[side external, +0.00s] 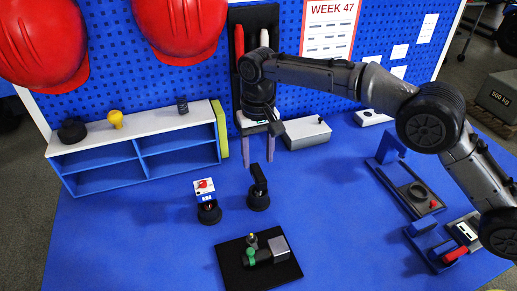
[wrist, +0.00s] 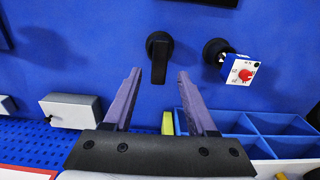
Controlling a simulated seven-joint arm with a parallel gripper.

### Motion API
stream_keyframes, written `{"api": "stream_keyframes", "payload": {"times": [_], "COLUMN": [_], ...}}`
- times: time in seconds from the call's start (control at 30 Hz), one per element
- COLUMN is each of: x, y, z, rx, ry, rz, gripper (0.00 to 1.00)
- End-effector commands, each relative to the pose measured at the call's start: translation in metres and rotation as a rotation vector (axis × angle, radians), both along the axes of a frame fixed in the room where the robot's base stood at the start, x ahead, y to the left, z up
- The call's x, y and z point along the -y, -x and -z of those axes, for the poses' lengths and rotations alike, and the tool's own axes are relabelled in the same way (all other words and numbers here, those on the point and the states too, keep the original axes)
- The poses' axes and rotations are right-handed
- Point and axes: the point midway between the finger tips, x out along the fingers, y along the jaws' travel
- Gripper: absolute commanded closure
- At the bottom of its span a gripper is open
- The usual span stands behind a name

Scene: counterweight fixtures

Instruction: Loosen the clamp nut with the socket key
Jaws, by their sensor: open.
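My gripper (side external: 257,160) is open and empty, fingers pointing down above the blue table near the back. In the wrist view, its two purple fingers (wrist: 158,76) stand apart, with a black upright handle on a round base (wrist: 159,58) showing between and beyond their tips. That black handled piece (side external: 258,192) stands in front of my gripper in the side view, apart from it. I cannot tell if it is the socket key. A black plate (side external: 232,278) at the front carries a fixture with a grey block (side external: 279,248) and green knob (side external: 250,254). I cannot make out the clamp nut.
A round-based piece with a red-knobbed white box (side external: 204,187) stands left of the black handle. A blue shelf (side external: 140,165) is back left, a grey box (side external: 307,134) right of my gripper. Blue fixtures (side external: 385,165) stand at right. The centre-right table is clear.

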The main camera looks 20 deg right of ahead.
Motion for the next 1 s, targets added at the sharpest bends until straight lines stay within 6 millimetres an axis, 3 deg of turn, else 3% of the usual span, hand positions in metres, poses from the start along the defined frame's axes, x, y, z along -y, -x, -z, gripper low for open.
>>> {"api": "stream_keyframes", "payload": {"times": [0.6, 1.0], "x": [0.001, 0.001], "y": [0.000, 0.000], "z": [0.064, 0.075], "rx": [-0.002, 0.000], "ry": [0.001, 0.000], "rz": [0.001, 0.001], "gripper": [0.43, 0.43]}}
